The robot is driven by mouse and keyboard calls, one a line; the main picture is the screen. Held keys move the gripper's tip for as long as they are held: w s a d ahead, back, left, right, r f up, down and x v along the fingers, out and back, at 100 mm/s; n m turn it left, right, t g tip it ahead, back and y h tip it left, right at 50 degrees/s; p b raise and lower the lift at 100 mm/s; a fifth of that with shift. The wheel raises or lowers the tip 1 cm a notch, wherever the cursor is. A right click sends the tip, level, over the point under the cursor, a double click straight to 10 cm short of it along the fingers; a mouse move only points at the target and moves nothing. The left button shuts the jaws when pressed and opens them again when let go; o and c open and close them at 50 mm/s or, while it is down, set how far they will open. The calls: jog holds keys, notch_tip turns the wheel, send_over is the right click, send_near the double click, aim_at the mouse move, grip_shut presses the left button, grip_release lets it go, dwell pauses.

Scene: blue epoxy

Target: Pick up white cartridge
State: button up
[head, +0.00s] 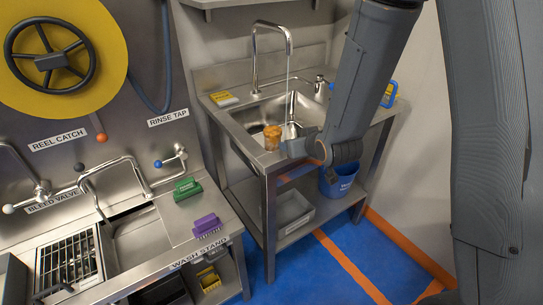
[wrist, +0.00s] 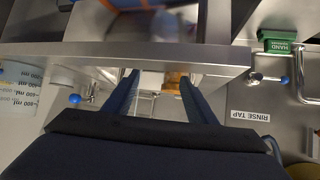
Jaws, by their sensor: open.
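My gripper (head: 298,146) is at the front edge of the steel sink stand, by the basin. In the wrist view its two fingers (wrist: 159,79) are apart, with the stand's steel edge crossing near their tips. A small white shape (head: 290,131) shows just behind the gripper in the head view. It may be the white cartridge, but it is partly hidden and too small to be sure. In the wrist view the jar (wrist: 176,80) shows near the right fingertip.
A tall tap (head: 272,27) arches over the basin. A blue bucket (head: 338,180) and grey bin (head: 293,211) are below.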

aim_at(273, 136)
jog(key=shift+n+t+y, duration=0.4)
jog(key=shift+t+y, duration=0.5)
jog(key=a, duration=0.1)
jog(key=w+a, duration=0.1)
jog(key=a, duration=0.1)
jog(key=w+a, duration=0.1)
jog(key=shift+a, duration=0.2)
jog(key=shift+w+a+f, duration=0.1)
jog(key=shift+w, duration=0.1)
jog(key=shift+p+x, duration=1.1)
jog(key=shift+x, duration=2.55)
jog(key=shift+s+f, duration=0.1)
jog(key=shift+f, duration=0.1)
jog(key=c, duration=1.2)
jog(key=shift+r, duration=0.15)
